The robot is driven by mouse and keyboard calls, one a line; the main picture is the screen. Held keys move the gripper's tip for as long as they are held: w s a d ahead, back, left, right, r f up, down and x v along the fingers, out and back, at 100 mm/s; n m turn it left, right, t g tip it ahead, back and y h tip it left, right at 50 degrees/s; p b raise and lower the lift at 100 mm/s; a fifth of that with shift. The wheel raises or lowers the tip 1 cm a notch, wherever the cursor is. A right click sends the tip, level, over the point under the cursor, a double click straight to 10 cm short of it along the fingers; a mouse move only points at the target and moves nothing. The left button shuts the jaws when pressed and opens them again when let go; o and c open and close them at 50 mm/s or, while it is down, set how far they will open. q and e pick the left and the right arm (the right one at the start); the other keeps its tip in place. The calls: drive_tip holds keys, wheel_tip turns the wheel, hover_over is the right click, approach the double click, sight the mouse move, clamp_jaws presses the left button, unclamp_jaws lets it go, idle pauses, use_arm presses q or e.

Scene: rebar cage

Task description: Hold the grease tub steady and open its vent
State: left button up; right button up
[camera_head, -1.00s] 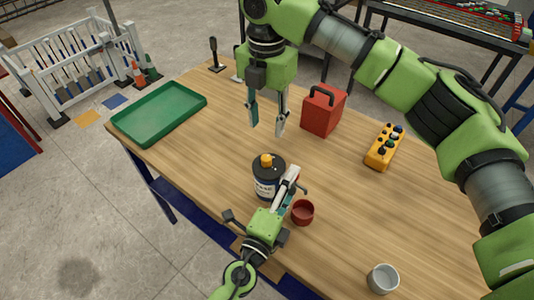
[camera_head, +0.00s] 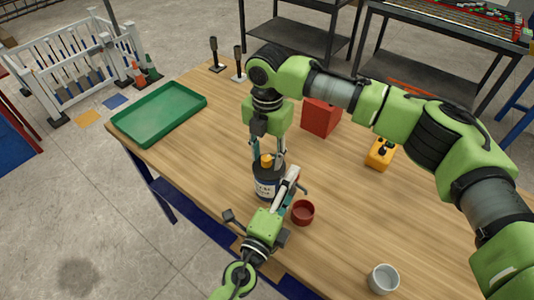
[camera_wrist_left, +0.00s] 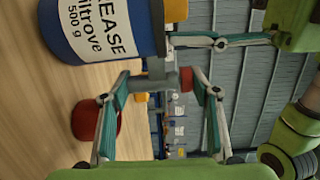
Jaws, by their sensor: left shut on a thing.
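The grease tub (camera_head: 268,187) stands upright on the table, dark with a white label and an orange vent cap (camera_head: 266,160) on top. In the left wrist view, the tub (camera_wrist_left: 100,28) appears sideways, its cap (camera_wrist_left: 176,10) at the top edge. My left gripper (camera_head: 293,178) is shut on a grey part (camera_wrist_left: 152,82) beside the tub, apparently its side handle. My right gripper (camera_head: 268,155) points down over the tub, its fingers apart on either side of the cap; contact cannot be told. One right finger (camera_wrist_left: 220,40) shows in the left wrist view.
A red cup (camera_head: 303,212) stands close right of the tub. A grey cup (camera_head: 383,279) is at the near right. A green tray (camera_head: 160,113) lies at the left.

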use_arm(q)
drive_tip(key=shift+r, duration=0.15)
use_arm(e)
clamp_jaws()
drive_tip(key=m, duration=0.4)
drive_tip(key=shift+s, duration=0.1)
drive_tip(key=m, duration=0.5)
use_arm(q)
drive_tip(key=shift+d, duration=0.1)
use_arm(e)
drive_tip(key=m, duration=0.4)
drive_tip(key=shift+a+m, duration=0.1)
drive_tip(key=shift+m, duration=0.2)
drive_tip(key=shift+m+h, duration=0.3)
drive_tip(key=shift+m, duration=1.8)
drive_tip(key=shift+r, duration=0.1)
